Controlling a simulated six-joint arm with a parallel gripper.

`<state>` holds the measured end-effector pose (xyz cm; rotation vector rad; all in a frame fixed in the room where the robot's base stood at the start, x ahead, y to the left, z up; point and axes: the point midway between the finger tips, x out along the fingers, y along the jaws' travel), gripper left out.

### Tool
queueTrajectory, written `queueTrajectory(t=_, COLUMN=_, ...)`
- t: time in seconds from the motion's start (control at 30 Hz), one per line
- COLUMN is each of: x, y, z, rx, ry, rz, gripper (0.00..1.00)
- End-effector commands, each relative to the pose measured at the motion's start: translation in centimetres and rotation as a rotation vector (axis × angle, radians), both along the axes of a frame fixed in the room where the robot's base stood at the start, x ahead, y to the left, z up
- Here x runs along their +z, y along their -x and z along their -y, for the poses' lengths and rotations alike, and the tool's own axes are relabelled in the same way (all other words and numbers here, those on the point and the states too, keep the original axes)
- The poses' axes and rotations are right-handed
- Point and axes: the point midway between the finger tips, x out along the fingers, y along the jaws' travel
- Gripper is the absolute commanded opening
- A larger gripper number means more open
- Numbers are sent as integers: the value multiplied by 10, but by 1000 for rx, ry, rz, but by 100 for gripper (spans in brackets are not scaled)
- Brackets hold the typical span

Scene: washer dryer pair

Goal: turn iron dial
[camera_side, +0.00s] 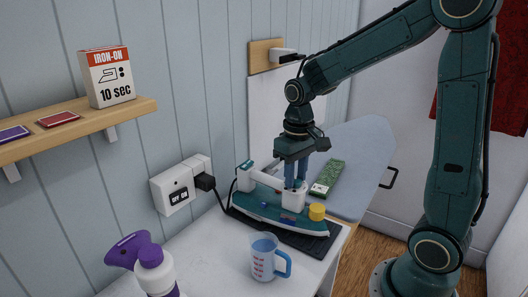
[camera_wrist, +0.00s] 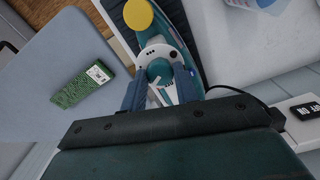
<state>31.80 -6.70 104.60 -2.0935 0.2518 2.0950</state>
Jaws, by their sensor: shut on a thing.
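A white and teal iron (camera_side: 262,214) rests on a dark mat (camera_side: 312,245) on the white worktop. A round teal dial (camera_wrist: 159,69) with a white pointer sits on the iron's white housing, ringed by dark dots. My gripper (camera_wrist: 162,88) has its blue fingers on either side of the dial and is shut on it. In the side view my gripper (camera_side: 295,178) points straight down at the iron's top, and its fingers hide the dial there. A yellow round cap (camera_side: 317,212) is at one end of the iron.
A clear measuring cup (camera_side: 264,258) and a purple-topped spray bottle (camera_side: 155,268) stand in front. A wall socket (camera_side: 174,191) with an OFF/ON label feeds the iron's black cord. A shelf (camera_side: 75,130) holds an iron-on box (camera_side: 108,78).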

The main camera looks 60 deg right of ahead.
Motion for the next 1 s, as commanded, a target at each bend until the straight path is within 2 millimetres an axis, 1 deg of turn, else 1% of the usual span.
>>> queueTrajectory(t=0.7, x=1, y=-1, z=0, rx=-680, ry=0, rz=4, gripper=7)
queueTrajectory(t=1.0, x=1, y=-1, z=0, rx=-924, ry=0, rz=4, gripper=7)
